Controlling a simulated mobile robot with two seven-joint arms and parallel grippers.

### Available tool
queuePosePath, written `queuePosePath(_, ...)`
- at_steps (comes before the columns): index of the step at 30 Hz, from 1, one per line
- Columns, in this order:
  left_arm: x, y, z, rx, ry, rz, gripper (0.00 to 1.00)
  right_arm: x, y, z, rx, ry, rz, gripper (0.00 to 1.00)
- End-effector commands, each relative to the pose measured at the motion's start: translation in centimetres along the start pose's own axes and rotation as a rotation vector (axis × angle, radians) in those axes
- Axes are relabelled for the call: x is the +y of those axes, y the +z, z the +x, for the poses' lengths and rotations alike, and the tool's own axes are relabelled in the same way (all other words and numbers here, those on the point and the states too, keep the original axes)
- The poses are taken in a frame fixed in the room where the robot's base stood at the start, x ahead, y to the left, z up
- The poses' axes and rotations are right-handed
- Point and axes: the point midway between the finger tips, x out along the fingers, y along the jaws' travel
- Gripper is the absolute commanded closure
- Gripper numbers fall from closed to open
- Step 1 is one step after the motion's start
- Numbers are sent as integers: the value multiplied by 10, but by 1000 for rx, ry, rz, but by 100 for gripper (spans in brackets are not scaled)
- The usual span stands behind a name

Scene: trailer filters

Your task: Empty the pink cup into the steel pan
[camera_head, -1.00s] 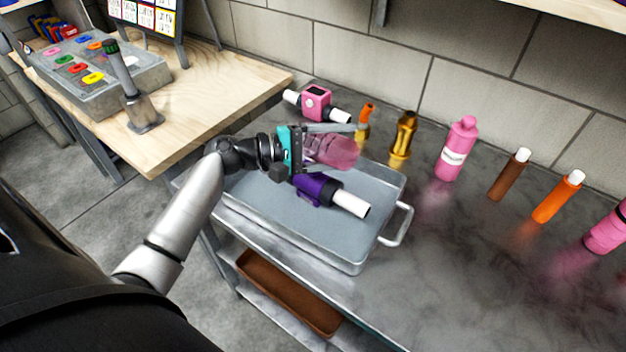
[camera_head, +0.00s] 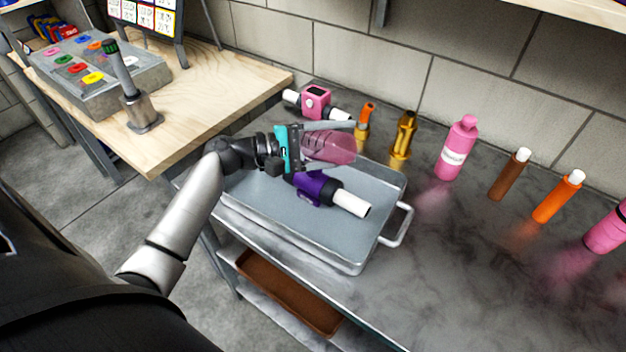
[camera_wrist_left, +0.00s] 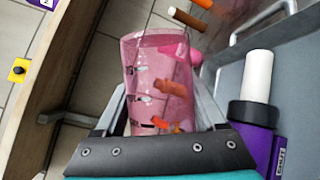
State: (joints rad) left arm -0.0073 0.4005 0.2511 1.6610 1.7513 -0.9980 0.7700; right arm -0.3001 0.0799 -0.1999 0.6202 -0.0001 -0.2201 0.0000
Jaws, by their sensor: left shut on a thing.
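The pink cup (camera_head: 331,147) is see-through and held roughly on its side above the far part of the steel pan (camera_head: 262,228). My left gripper (camera_head: 322,146) is shut on it. The wrist view shows the cup (camera_wrist_left: 155,85) between the fingers; orange and brown shapes show through its wall, and I cannot tell whether they are inside or behind it. A purple filter (camera_head: 314,188) with a white end (camera_head: 350,203) lies in the pan, just below the cup. It also shows in the wrist view (camera_wrist_left: 255,125). My right gripper is out of view.
Behind the pan stand a pink device (camera_head: 316,101) and gold fittings (camera_head: 403,135). A pink bottle (camera_head: 457,149), a brown tube (camera_head: 509,175) and an orange tube (camera_head: 557,197) stand to the right. A wooden table (camera_head: 205,95) adjoins at left. The bench front right is clear.

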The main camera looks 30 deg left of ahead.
Motion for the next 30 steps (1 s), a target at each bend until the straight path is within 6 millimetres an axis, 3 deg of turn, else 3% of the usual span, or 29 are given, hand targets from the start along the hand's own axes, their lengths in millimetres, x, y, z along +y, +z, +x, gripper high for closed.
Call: queuePosePath(30,5,-2,-2,-32,41,-100,95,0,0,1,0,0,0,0)
